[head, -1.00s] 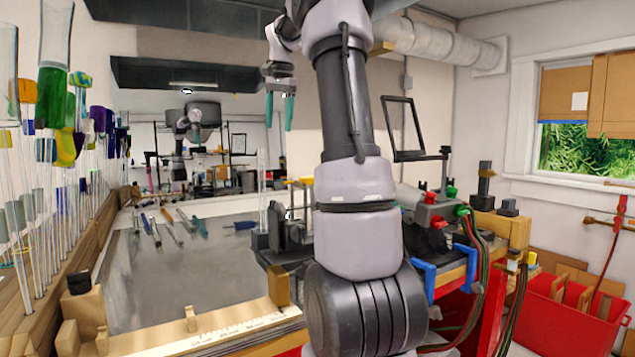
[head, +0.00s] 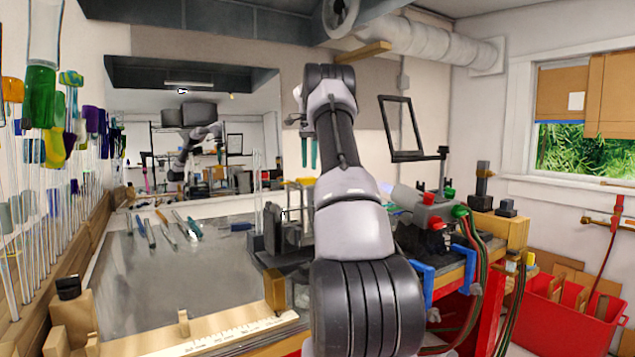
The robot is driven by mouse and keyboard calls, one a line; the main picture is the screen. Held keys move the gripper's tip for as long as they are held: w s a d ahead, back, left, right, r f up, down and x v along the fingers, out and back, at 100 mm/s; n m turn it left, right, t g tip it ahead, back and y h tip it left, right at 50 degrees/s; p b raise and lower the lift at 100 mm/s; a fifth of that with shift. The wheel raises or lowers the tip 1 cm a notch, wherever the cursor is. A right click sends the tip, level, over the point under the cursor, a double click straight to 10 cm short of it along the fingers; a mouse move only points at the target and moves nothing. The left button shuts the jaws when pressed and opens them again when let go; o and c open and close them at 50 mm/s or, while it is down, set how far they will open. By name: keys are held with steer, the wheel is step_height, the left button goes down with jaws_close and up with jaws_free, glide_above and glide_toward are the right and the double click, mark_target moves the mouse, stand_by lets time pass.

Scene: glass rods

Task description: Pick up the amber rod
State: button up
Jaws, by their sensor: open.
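A clear rod with an orange-amber top (head: 12,90) stands at the far left edge of the head view, among the upright rods; it is the closest match I see to the amber rod. Part of it is cut off or overlapped by its neighbours. My gripper (head: 308,163) is at the upper middle, beyond my arm and partly hidden by it. Its two teal fingers point down, apart, with nothing seen between them. It is well to the right of the rods and apart from them.
Green (head: 40,97) and purple (head: 92,120) topped rods crowd the left rack. Several tools lie on the grey benchtop (head: 130,275), whose front is mostly clear. A torch (head: 435,212) with hoses stands right of my arm. A mirror-like panel (head: 255,85) is behind.

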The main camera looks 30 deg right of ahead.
steer(key=shift+f, duration=2.75)
jaws_close()
